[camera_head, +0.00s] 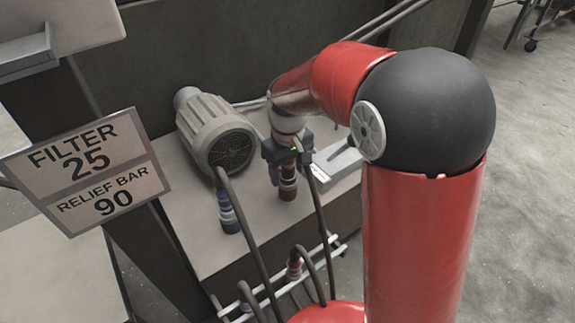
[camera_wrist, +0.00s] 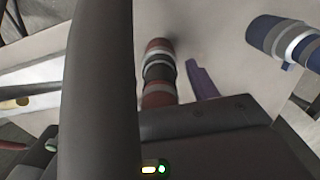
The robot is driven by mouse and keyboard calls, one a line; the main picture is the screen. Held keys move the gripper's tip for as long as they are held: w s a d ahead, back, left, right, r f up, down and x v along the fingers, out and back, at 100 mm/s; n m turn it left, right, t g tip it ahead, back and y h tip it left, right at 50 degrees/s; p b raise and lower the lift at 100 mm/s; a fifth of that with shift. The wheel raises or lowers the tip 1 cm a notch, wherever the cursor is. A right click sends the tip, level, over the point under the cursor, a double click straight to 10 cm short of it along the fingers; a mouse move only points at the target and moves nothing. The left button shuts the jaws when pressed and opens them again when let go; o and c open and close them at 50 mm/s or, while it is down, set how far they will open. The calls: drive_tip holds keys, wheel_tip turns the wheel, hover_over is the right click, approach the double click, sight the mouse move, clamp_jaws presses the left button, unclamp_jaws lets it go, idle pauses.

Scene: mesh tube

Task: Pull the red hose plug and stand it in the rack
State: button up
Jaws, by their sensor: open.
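The red hose plug (camera_head: 288,184), banded in red, grey and black, stands upright on the light bench top, just below my gripper (camera_head: 285,165). It also shows in the wrist view (camera_wrist: 158,72), directly ahead of the gripper body. My gripper is open, pointing down at the plug's upper end; the wrist view does not clearly show whether the fingers surround it. A dark hose (camera_wrist: 102,90) runs close past the wrist camera and hides the left part of that view. The rack (camera_head: 335,246), with pale rails, is low in front of the bench.
A blue banded plug (camera_head: 228,213) stands left of the red one, also seen in the wrist view (camera_wrist: 285,40). A grey motor (camera_head: 215,132) is behind it. Another reddish plug (camera_head: 294,265) is at the rack, among arching hoses. A sign (camera_head: 88,172) hangs at left.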

drive_tip(key=shift+s+f, duration=0.1)
drive_tip(key=shift+f, duration=0.05)
idle(0.8)
clamp_jaws()
drive_tip(key=shift+r+p, duration=2.6)
drive_tip(key=shift+r, duration=0.55)
